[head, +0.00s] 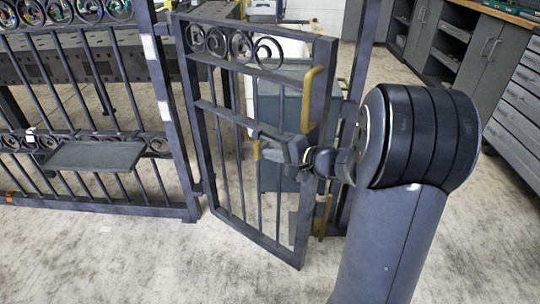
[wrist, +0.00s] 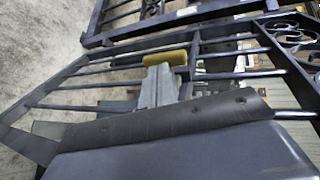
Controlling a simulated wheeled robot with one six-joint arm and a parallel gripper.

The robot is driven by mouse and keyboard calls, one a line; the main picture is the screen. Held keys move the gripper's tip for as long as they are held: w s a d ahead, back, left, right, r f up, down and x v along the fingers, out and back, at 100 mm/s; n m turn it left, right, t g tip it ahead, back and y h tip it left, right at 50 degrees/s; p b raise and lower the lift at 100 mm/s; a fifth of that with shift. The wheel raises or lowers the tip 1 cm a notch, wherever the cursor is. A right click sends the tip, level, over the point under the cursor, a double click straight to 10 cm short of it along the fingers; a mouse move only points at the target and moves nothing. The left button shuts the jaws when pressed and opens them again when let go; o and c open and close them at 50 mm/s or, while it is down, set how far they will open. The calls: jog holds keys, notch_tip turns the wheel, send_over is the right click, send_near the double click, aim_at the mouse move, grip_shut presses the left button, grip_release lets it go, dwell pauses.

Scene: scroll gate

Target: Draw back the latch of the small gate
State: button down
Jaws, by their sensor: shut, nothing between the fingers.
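The small gate (head: 222,160) is a dark metal frame with upright bars and scrolls along the top. Its free right side stands swung out towards me, apart from the post behind it. A yellow upright handle (head: 307,100) is on its right stile. A smaller yellow knob (head: 257,150), seemingly the latch's, is at mid height and also shows in the wrist view (wrist: 168,58). My gripper (head: 268,143) is at the gate's right stile, its tips by the knob. In the wrist view the grey fingers (wrist: 159,76) are together, close against the knob; contact is unclear.
A fixed fence panel (head: 85,100) with a small grey shelf (head: 93,156) stands at the left. A yellow fitting (head: 322,215) is low by the right post. Grey cabinets (head: 470,45) line the back right. The floor (head: 240,280) in front of the gate is clear.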

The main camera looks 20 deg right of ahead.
aim_at(260, 145)
jog(key=shift+w+a, duration=0.35)
jog(key=shift+w, duration=0.1)
jog(key=b+x, duration=0.1)
jog(key=x, duration=0.2)
jog(key=r+b+x, duration=0.1)
jog(key=b+x, duration=0.1)
jog(key=shift+w+a, duration=0.4)
jog(key=shift+r, duration=0.3)
